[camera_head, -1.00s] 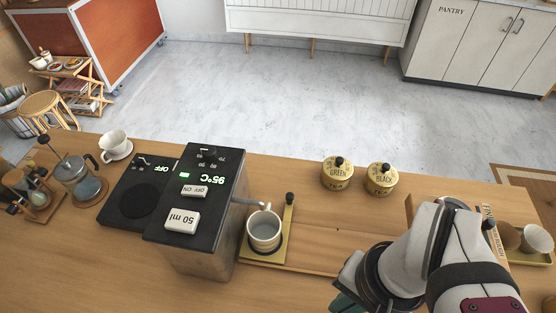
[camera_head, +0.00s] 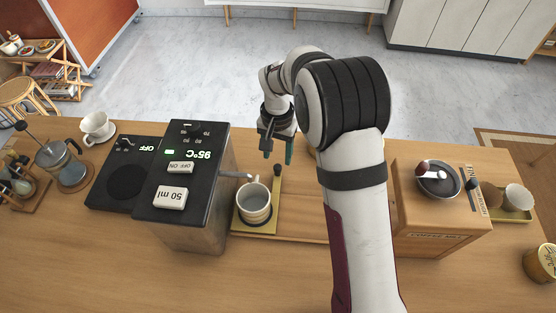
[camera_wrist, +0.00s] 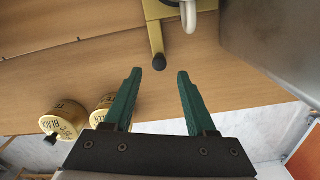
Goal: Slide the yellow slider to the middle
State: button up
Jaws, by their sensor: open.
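The yellow slider (camera_head: 269,226) is a flat plate at the left end of a wooden rail, just right of the coffee machine. A ribbed, light-coloured mug (camera_head: 254,203) stands on it. Its narrow arm ends in a black knob (camera_head: 277,170) on the far side. My gripper (camera_head: 278,154) is open and points down close to the knob. In the wrist view, the slider arm (camera_wrist: 156,36) and its knob (camera_wrist: 159,62) show between the green fingertips, and no finger visibly touches the knob. Part of the mug's handle (camera_wrist: 188,14) shows at the top.
The black coffee machine (camera_head: 184,190) stands directly left of the slider. The rail (camera_head: 300,229) runs clear to the right until my arm hides it. A wooden coffee mill (camera_head: 430,220) stands further right. Two yellow tea tins (camera_wrist: 62,119) show in the wrist view.

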aim_at(278, 166)
notch_tip(278, 166, down, 6)
jog(key=shift+f, duration=0.1)
grip_shut()
dwell(0.4)
dwell(1.1)
